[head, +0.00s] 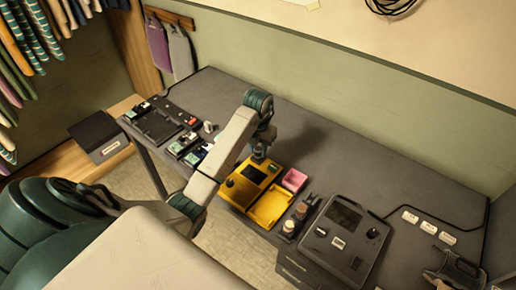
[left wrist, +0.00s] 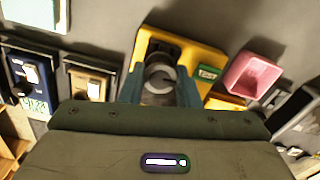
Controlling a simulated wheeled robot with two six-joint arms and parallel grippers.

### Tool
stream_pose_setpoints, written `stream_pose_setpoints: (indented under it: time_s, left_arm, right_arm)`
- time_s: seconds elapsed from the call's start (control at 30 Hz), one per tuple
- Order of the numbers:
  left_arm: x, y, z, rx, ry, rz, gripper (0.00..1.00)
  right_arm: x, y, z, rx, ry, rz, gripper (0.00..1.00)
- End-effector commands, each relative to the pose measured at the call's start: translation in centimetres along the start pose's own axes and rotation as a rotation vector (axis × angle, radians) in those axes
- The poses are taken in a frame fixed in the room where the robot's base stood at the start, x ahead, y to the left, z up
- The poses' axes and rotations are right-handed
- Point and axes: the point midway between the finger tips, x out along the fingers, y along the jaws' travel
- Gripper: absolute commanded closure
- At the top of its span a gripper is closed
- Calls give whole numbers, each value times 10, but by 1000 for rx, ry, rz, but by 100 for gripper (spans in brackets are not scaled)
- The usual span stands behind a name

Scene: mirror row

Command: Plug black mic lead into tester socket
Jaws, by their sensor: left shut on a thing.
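The yellow tester (head: 240,190) lies on the dark bench, and its yellow body (left wrist: 211,58) shows behind my fingers in the left wrist view. My left gripper (head: 259,154) is over the tester's far end, pointing down. In the left wrist view my left gripper (left wrist: 160,90) is shut on a grey, round-ended plug (left wrist: 160,73), which I take for the mic lead's end. A dark part shows just beyond the plug. I cannot tell whether the plug is in the socket, touching it or above it. The lead itself is not clearly visible. My right gripper is not in view.
A yellow tray (head: 270,209) and a pink box (head: 294,180) sit right of the tester. Small devices (head: 184,145) stand to its left. A large dark machine (head: 344,240) with a cable is to the right. The bench's back strip is clear.

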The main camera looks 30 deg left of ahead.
Motion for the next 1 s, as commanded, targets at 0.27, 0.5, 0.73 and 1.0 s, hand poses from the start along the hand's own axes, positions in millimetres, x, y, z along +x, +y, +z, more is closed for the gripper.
stream_pose_setpoints:
  time_s: [0.27, 0.5, 0.73, 1.0]
  left_arm:
    - [5, 0, 0, 0, 0, 0, 96]
    - [6, 0, 0, 0, 0, 0, 47]
    - [6, 0, 0, 0, 0, 0, 45]
    - [-8, 0, 0, 0, -1, 0, 45]
  right_arm:
    - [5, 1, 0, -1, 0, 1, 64]
    - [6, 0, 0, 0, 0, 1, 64]
    - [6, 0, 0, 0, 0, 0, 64]
    - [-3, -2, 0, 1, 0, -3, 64]
